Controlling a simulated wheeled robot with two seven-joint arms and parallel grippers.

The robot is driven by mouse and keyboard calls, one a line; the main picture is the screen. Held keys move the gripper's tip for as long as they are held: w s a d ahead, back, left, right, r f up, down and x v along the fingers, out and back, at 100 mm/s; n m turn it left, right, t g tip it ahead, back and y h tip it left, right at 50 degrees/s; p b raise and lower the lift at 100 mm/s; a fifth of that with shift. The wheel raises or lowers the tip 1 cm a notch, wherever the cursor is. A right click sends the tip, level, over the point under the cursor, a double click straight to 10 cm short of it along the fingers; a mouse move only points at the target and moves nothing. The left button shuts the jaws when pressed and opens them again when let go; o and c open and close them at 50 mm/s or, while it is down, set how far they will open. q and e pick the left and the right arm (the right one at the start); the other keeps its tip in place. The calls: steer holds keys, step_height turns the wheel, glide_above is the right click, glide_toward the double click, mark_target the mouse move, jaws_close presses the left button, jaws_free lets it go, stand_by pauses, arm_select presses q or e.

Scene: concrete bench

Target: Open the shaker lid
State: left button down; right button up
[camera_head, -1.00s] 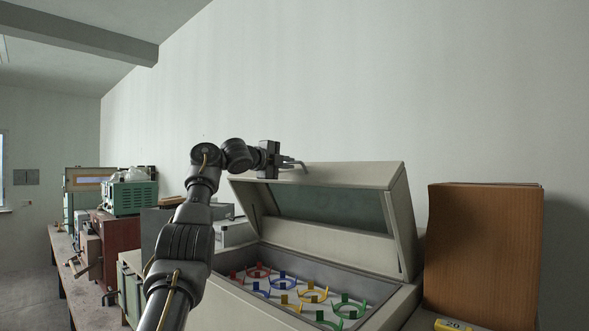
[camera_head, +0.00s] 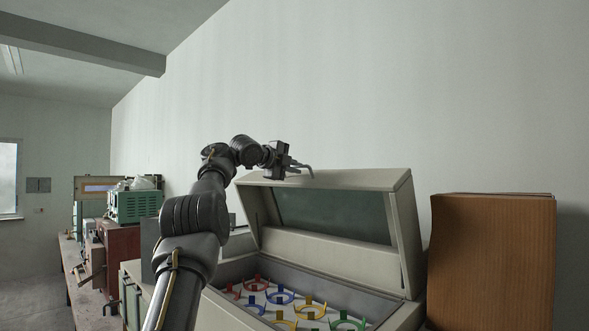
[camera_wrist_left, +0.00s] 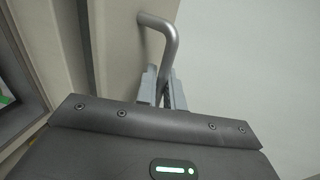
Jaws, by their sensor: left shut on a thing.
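The shaker (camera_head: 372,308) is a beige box on the bench with a grey inner tray. Its lid (camera_head: 340,181) stands raised on the far side, tilted up, with a dark glass panel facing the opening. My left gripper (camera_head: 298,168) is at the lid's upper left edge, shut on the bent metal handle (camera_head: 309,170). In the left wrist view, the grey fingers (camera_wrist_left: 162,87) close around the lower part of the handle (camera_wrist_left: 167,36), beside the beige lid face. My right gripper is not in view.
Red, blue, yellow and green clamps (camera_head: 281,294) sit inside the shaker. A brown cardboard box (camera_head: 492,262) stands close at its right. A green instrument (camera_head: 135,205) and other equipment line the bench at left. The wall behind is bare.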

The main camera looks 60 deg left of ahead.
arm_select(q)
steer(key=c, duration=1.6)
jaws_free()
steer(key=shift+s, duration=0.1)
steer(key=shift+s+f+b, duration=0.1)
steer(key=shift+s+b, duration=0.1)
steer(key=shift+b, duration=0.15)
steer(key=b+v, duration=0.4)
steer(key=v, duration=0.6)
